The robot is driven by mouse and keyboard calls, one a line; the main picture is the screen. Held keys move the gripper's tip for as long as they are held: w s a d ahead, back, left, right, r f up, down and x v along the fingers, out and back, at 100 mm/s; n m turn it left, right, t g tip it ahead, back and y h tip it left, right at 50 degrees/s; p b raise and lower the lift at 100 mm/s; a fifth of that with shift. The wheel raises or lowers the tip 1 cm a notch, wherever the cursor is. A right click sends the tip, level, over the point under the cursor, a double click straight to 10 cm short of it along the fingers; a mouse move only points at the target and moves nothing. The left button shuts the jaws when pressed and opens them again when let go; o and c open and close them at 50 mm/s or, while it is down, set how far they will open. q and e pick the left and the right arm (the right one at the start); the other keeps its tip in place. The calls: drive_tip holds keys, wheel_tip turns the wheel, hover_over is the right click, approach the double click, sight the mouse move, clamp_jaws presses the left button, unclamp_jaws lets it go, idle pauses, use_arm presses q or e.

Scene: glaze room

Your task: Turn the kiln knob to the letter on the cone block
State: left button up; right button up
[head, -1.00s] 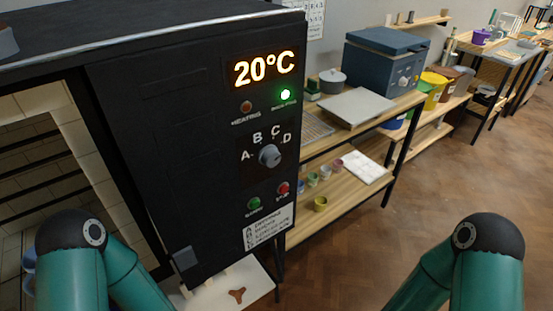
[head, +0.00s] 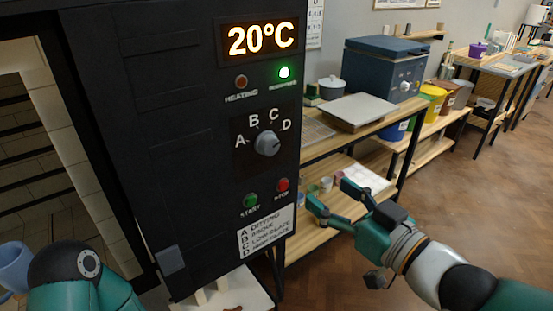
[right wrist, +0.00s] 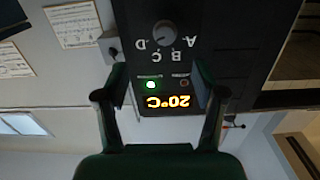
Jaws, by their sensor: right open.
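The kiln knob (head: 267,143) is a grey round dial on the black kiln panel (head: 190,120), among the letters A, B, C and D. Its pointer setting is too small to read surely. The knob also shows upside down in the right wrist view (right wrist: 165,34). My right gripper (head: 330,197) is open and empty, in front of and to the right of the panel, lower than the knob and apart from it. Its spread fingers (right wrist: 161,97) frame the display in the wrist view. My left gripper is out of view. I cannot make out a lettered cone block.
A green start button (head: 250,201) and a red stop button (head: 283,185) sit below the knob. Pale upright pieces stand on a white board (head: 255,290) under the panel. A wooden shelf unit (head: 345,137) stands to the right. Floor is clear at right.

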drive_tip(key=r, duration=0.1)
drive_tip(key=p, duration=0.2)
approach(273, 146)
drive_tip(key=shift+n+y, duration=0.3)
drive_tip(key=x, duration=1)
drive_tip(key=shift+d+f, duration=0.15)
drive_tip(key=shift+c, duration=0.3)
